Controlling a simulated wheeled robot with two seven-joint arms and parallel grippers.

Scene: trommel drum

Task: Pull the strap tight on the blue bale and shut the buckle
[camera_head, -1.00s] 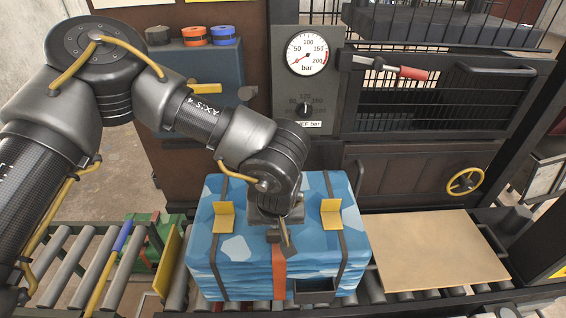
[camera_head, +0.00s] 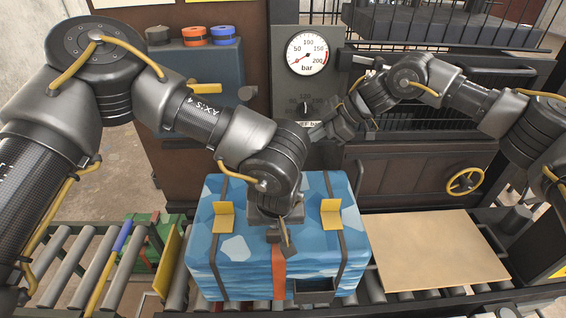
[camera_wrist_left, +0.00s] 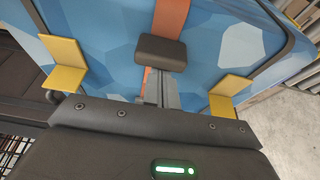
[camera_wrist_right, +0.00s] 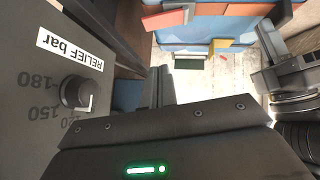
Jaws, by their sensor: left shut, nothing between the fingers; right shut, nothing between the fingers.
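The blue bale (camera_head: 225,255) sits on the roller conveyor. An orange strap (camera_head: 279,280) runs down its front middle and also shows in the left wrist view (camera_wrist_left: 171,14). My left gripper (camera_head: 283,236) is shut and empty, pointing down at the bale's top beside the strap. In the left wrist view a dark block (camera_wrist_left: 160,52) lies over the strap at the fingertips; I cannot tell whether it is the buckle. The gripper hides part of the strap in the head view. My right gripper (camera_head: 318,132) is shut and empty, before the relief dial, away from the bale.
Yellow corner pieces (camera_head: 223,217) sit under two dark straps on the bale. A dark open box (camera_head: 314,291) is at its front. A tan board (camera_head: 435,250) lies to the right. The gauge panel (camera_head: 309,60) and dial (camera_wrist_right: 77,92) are close to my right gripper.

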